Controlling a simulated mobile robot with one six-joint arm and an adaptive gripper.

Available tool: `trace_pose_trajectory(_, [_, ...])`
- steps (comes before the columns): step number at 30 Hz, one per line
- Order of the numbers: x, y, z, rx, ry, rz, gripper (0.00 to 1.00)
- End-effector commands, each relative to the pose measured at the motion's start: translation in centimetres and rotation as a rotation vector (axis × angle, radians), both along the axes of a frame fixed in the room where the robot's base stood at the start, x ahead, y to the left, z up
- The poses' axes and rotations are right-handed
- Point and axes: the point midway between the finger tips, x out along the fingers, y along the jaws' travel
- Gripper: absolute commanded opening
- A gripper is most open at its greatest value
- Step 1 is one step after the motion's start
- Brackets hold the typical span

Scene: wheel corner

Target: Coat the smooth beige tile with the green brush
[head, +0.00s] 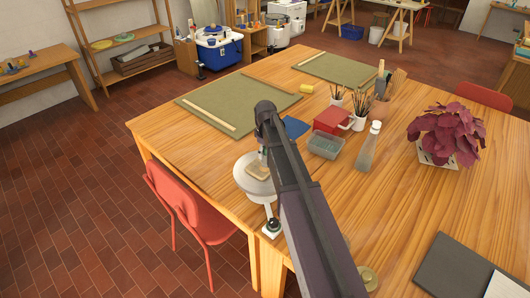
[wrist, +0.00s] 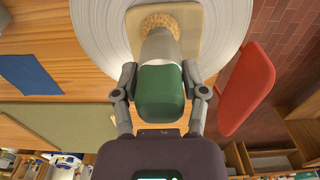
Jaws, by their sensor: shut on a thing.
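A smooth beige tile (wrist: 189,38) lies on a round pale disc (wrist: 92,32) in the wrist view. In the head view the tile (head: 258,174) and the disc (head: 250,187) show partly behind my arm, at the table's near left corner. My gripper (wrist: 160,78) is shut on the green brush (wrist: 160,94), one finger on each side. The brush's grey-white collar and tan, fuzzy head point at the tile. The head overlaps the tile in the wrist view; I cannot tell whether it touches.
A red chair (head: 183,205) stands against the table's left side. A potted plant (head: 441,134) stands at right.

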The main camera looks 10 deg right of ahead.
Motion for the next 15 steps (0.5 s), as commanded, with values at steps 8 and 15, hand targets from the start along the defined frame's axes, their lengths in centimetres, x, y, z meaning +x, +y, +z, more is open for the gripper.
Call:
trace_pose_trajectory(8, [-1.3, -1.0, -0.1, 0.0, 0.0, -0.001, 0.09])
trace_pose_trajectory(15, [-2.4, -1.8, -0.1, 0.0, 0.0, -0.001, 0.09])
